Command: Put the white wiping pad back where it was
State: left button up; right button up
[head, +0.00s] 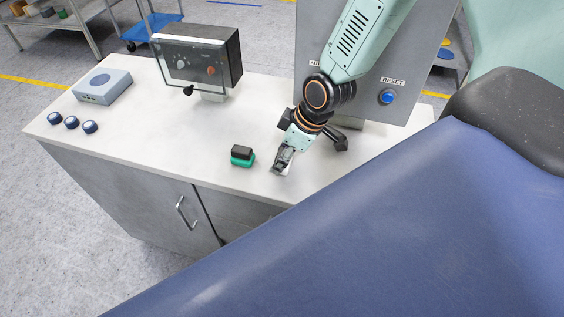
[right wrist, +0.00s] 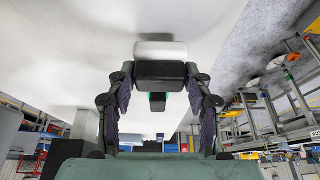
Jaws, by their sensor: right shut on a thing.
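The white wiping pad (right wrist: 160,50) is a white block with a black grip (right wrist: 160,70). My right gripper (head: 282,163) is shut on the grip, with one finger on each side in the right wrist view (right wrist: 160,82). In the head view the gripper is near the bench's front edge, low over the top, and mostly hides the pad. I cannot tell if the pad touches the bench. A green wiping pad with a black grip (head: 242,156) stands just left of the gripper. My left gripper is not in view.
The white bench (head: 160,135) carries a clear-fronted box with knobs (head: 195,62), a grey-blue box (head: 102,87) and several dark blue round knobs (head: 72,122) at the left. A grey panel with a blue RESET button (head: 387,97) stands behind my arm. The bench middle is clear.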

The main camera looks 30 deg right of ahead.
jog(key=shift+f+b, duration=0.3)
jog(key=shift+f, duration=0.45)
jog(key=shift+w+f, duration=0.1)
jog(key=shift+w, duration=0.25)
jog(key=o, duration=0.6)
jog(key=shift+c, duration=0.2)
jog(key=o, duration=0.4)
jog(key=shift+s, duration=0.3)
jog(key=shift+o, duration=0.2)
jog(key=shift+w, duration=0.25)
jog(key=p+v, duration=0.4)
jog(key=p, duration=0.1)
jog(key=shift+a, duration=0.15)
jog(key=shift+p+v, duration=0.85)
jog(key=shift+p, duration=0.35)
pick_arm(q)
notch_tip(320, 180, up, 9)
jog(key=p, duration=0.2)
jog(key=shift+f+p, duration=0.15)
jog(key=shift+p, duration=0.2)
pick_arm(e)
jog(key=shift+v, duration=1.05)
